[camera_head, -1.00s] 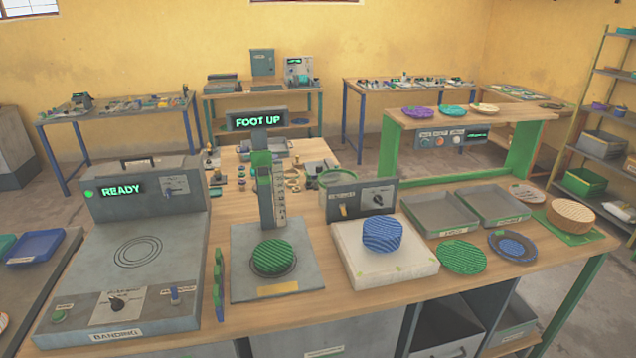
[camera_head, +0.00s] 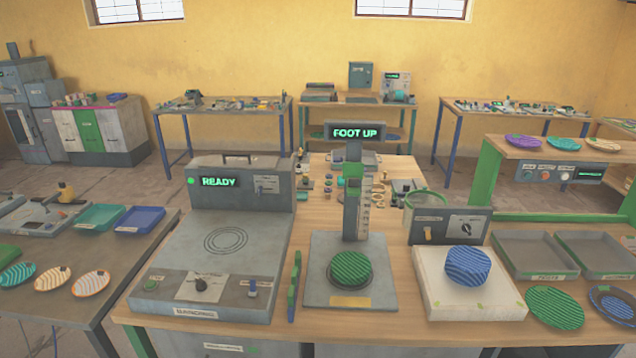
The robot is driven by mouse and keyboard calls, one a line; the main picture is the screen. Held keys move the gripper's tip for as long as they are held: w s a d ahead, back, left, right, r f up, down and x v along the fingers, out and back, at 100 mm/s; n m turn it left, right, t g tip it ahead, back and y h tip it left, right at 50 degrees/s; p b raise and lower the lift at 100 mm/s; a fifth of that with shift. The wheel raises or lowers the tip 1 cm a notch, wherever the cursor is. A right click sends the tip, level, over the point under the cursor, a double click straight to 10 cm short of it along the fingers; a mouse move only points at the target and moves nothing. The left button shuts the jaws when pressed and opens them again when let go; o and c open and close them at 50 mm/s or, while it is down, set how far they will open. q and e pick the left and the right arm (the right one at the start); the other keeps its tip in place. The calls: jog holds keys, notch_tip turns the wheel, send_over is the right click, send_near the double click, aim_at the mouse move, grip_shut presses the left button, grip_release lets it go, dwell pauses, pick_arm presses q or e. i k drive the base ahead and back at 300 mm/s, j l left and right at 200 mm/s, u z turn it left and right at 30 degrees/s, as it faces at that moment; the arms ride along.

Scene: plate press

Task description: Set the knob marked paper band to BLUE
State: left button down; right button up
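The grey banding machine (camera_head: 160,270) stands at the left of the bench, with a lit READY display (camera_head: 219,182). A dark knob (camera_head: 201,284) sits on a pale printed plate on its front panel, and its lettering is too small to read. A small switch panel (camera_head: 267,185) is on its raised rear housing. Another dark knob (camera_head: 466,229) is on a grey box further right; its marking is also unreadable. I cannot tell from lettering which knob is marked paper band. Neither of my grippers is in view.
A press (camera_head: 353,195) shows FOOT UP, with a green striped stack under it. A blue striped stack (camera_head: 467,265) sits on a white block (camera_head: 440,290) to the right. A side table (camera_head: 60,310) with plates and trays stands left of the bench.

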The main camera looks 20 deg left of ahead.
aim_at(201, 285)
jog(key=u, duration=1.3)
